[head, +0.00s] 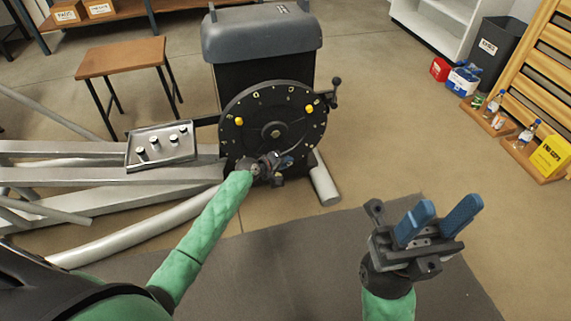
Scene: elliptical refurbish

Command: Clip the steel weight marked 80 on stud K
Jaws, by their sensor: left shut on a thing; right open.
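The black disc (262,100) stands upright on the machine, with small marks around its rim. Two yellow pieces sit on its face, one at left (239,121) and one at right (309,109). The letters are too small to read, so I cannot pick out stud K. Several small weights (173,139) stand on the grey tray (140,131) left of the disc; their numbers are not legible. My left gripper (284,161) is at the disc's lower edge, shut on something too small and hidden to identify. My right gripper (448,208) is open and empty, front right.
A crank with a knob (335,88) sticks out at the disc's upper right. Silver frame tubes (110,177) run along the left. A wooden stool (120,57) stands behind the tray. The floor right of the machine (370,120) is clear, up to bottles and boxes.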

